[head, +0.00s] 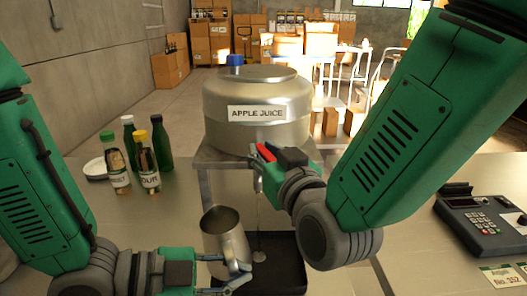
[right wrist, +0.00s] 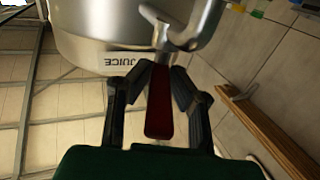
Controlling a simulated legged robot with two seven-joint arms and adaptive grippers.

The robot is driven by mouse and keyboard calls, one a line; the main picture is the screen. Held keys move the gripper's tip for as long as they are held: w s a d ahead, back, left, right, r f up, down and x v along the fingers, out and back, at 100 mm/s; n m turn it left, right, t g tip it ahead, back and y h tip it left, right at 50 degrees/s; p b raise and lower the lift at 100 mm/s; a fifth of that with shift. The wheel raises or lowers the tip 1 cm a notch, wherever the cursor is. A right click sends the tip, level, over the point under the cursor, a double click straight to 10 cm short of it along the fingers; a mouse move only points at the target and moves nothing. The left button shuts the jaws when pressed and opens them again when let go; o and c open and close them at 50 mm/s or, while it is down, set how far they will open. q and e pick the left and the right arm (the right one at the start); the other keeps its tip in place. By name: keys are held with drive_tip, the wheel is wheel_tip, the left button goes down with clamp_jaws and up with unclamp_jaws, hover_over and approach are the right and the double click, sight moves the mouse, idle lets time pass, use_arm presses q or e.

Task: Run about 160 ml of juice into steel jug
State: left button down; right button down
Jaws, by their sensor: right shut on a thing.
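The steel jug (head: 226,241) stands at the front left edge of the black drip tray (head: 289,281), with its open mouth up. My left gripper (head: 226,270) has its fingers around the jug's lower part. The steel tank labelled apple juice (head: 220,97) sits on a stand behind. My right gripper (head: 266,158) is shut on the red tap lever (head: 264,152); the lever also shows between the fingers in the right wrist view (right wrist: 159,105). A thin pale stream (head: 258,212) hangs below the tap, right of the jug's mouth, above a small wet-looking patch (head: 259,256). The jug's inside level is unclear.
Several bottles (head: 146,160) and a white plate (head: 95,167) stand on the left of the steel counter. A dark card terminal (head: 480,223) and a paper label (head: 502,277) lie at the right. Boxes fill the background.

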drive_tip(key=shift+r, duration=0.15)
drive_tip(key=c, duration=1.5)
unclamp_jaws()
drive_tip(key=shift+s, duration=0.2)
drive_tip(key=shift+d, duration=0.1)
drive_tip(key=v, duration=0.7)
drive_tip(key=shift+s, duration=0.15)
